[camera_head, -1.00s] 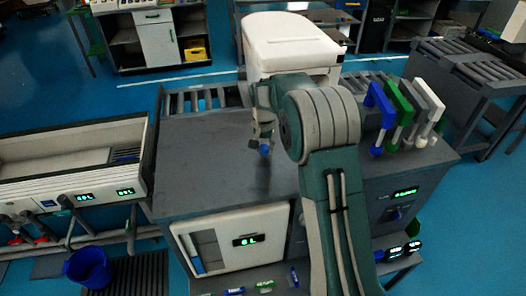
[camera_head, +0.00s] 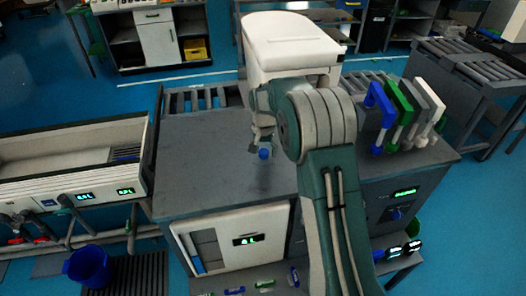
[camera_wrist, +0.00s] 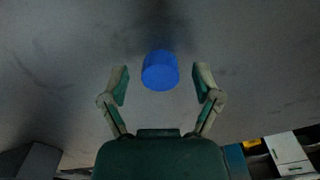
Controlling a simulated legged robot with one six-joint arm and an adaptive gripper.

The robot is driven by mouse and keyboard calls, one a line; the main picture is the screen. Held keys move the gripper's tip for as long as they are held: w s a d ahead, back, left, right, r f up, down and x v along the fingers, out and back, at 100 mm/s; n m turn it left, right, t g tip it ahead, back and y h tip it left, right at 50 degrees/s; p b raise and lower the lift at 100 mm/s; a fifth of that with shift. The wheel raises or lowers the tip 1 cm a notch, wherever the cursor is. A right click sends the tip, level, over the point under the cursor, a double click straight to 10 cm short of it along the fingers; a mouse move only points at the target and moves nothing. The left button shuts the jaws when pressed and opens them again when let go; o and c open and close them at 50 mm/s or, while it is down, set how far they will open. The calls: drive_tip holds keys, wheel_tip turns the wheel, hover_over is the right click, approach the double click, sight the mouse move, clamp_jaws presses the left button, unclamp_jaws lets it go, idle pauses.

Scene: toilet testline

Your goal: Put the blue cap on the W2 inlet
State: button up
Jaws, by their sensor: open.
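The small blue cap (camera_head: 264,153) shows just below my gripper (camera_head: 262,138), over the grey bench top (camera_head: 205,160). In the wrist view the blue cap (camera_wrist: 160,71) lies between the two spread fingers of my gripper (camera_wrist: 161,82), with a visible gap on each side. My gripper is open and touches the cap on neither side. A dark shadow falls on the bench near the cap; I cannot tell whether the cap rests on the surface. I cannot pick out the W2 inlet in either view.
Blue, green, grey and white handled pieces (camera_head: 405,115) stand at the bench's right. A sink trough (camera_head: 70,155) with pipes and a blue bucket (camera_head: 88,266) is at the left. The bench's left part is clear.

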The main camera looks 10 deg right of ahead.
wheel_tip(320, 180, up, 12)
drive_tip(key=f, duration=0.1)
drive_tip(key=s+r+n+t, duration=0.1)
drive_tip(key=s+r, duration=0.7)
drive_tip(key=r, duration=0.1)
drive_tip(key=s+n+t, duration=0.4)
drive_tip(key=s, duration=2.3)
drive_tip(key=shift+t, duration=0.3)
drive_tip(key=shift+o, duration=0.5)
drive_tip(key=shift+s+f, duration=0.15)
drive_tip(key=shift+s, duration=0.1)
drive_tip(key=m+g+h, duration=0.1)
drive_tip(key=m+g, duration=0.3)
drive_tip(key=m, duration=0.5)
hover_over(261, 159)
wheel_tip(261, 159, down, 10)
drive_tip(key=f, duration=0.3)
drive_tip(key=w+f, duration=0.1)
drive_tip(key=f, duration=0.2)
drive_tip(key=d+f, duration=0.1)
drive_tip(key=f, duration=0.3)
drive_tip(key=shift+w, duration=0.15)
drive_tip(key=c, duration=0.9)
